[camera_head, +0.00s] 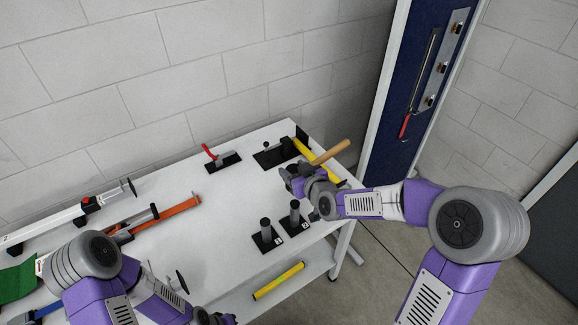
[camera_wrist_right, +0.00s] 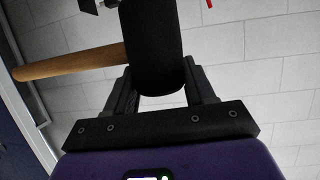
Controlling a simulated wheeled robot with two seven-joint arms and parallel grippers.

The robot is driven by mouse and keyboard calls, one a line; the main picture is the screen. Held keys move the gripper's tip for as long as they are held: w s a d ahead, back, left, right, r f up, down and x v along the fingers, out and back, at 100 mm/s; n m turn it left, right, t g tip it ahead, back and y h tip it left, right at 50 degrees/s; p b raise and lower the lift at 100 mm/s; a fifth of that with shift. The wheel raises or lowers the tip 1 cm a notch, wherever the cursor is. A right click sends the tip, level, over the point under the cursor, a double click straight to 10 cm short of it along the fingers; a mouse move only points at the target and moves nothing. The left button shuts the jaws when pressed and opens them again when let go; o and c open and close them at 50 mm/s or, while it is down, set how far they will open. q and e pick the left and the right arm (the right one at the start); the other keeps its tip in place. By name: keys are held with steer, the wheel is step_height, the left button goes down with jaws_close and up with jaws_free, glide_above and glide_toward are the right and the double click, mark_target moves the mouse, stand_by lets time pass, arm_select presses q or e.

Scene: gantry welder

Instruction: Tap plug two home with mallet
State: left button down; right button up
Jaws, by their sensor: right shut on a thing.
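My right gripper (camera_head: 297,178) is shut on the mallet and holds it above the right end of the white table. The mallet's wooden handle (camera_head: 331,152) sticks out up and to the right. In the right wrist view, the black mallet head (camera_wrist_right: 152,45) lies between the fingers (camera_wrist_right: 160,88), and the handle points left. Two grey posts on black bases, a left one (camera_head: 265,229) and a right one (camera_head: 294,211), stand upright below the gripper, apart from it. Their small labels are too small to read surely. My left gripper (camera_head: 214,318) is only partly seen at the bottom edge.
The white table (camera_head: 185,235) carries a red-handled clamp (camera_head: 222,161), an orange bar clamp (camera_head: 165,216), a white rail (camera_head: 60,219) and a green cloth (camera_head: 18,282). A black-based fixture (camera_head: 272,156) stands behind the gripper. A yellow bar (camera_head: 278,281) lies on the lower shelf.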

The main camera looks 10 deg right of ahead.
steer(key=shift+a+r+n+g+y+p, duration=0.15)
steer(key=shift+r+n+g+y+p, duration=0.2)
steer(key=shift+n+y, duration=0.45)
steer(key=shift+s+n+g+y+p, duration=0.1)
steer(key=shift+n+g+y+p, duration=0.15)
steer(key=shift+n+y+p, duration=0.2)
steer(key=shift+s+d+f+n+y, duration=0.2)
steer(key=shift+d+f+n+y, duration=0.1)
steer(key=shift+n+y, duration=0.05)
step_height(320, 180, down, 5)
steer(key=b, duration=0.4)
steer(key=shift+r, duration=0.2)
steer(key=shift+s+r, duration=0.1)
step_height(320, 180, down, 4)
steer(key=b, duration=0.3)
steer(key=shift+r+p, duration=1.6)
steer(key=shift+r, duration=0.15)
